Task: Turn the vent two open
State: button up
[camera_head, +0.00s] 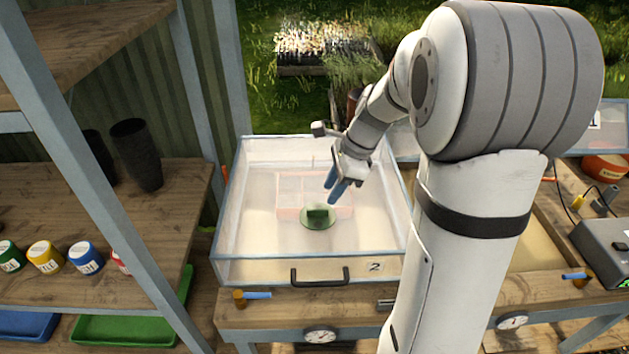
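A clear-walled box (225,262) bears a label reading 2 (375,267) and has a dark front handle (320,281). A pale green round disc (304,222) with a dark green raised block (319,213) shows at its middle; it looks like vent two, on the clear lid. The block's exact turn angle is hard to read. My gripper (338,190) is above the box, just behind and right of the disc, its blue fingertips pointing down. It appears apart from the block, holding nothing visible. The fingertips look close together; the gap between them is unclear.
A pink divided tray (287,208) shows through the lid. A brass valve with a blue lever (256,295) and a dial gauge (320,335) are at the bench front. Black pots (136,155) and coloured tubs (84,257) stand on the left shelf. My arm covers the right side.

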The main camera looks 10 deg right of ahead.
aim_at(318, 209)
jog(key=shift+m, duration=0.5)
jog(key=x, duration=0.5)
jog(key=w+x, duration=0.1)
jog(key=x, duration=0.1)
jog(key=shift+f+p, duration=0.35)
jog(key=shift+p, duration=0.05)
jog(key=shift+c, duration=0.4)
grip_shut()
